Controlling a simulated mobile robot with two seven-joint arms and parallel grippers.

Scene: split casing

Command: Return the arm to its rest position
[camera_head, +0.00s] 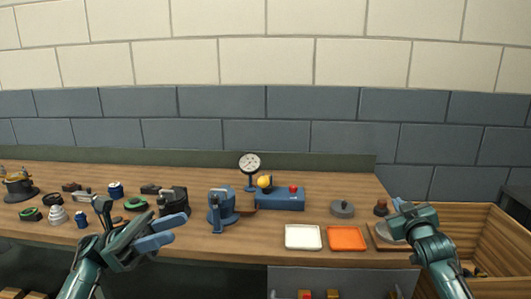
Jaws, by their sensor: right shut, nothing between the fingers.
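My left gripper (172,229) is over the front edge of the bench at left, with its two pale blue fingers pointing right and a gap between them. It is open and looks empty. My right gripper (400,209) is at the bench's right end, pointing away from me, with its fingers mostly hidden behind its own body. It is shut and holds nothing that I can see. A round grey part on a brown board (378,243) shows just left of it and is partly covered by it.
The wooden bench (270,246) holds a white tray (303,237), an orange tray (347,238), a blue vise (221,209), a dial gauge (249,164), a blue box with a red button (280,201) and several small parts at left. A wooden crate (490,237) stands at right.

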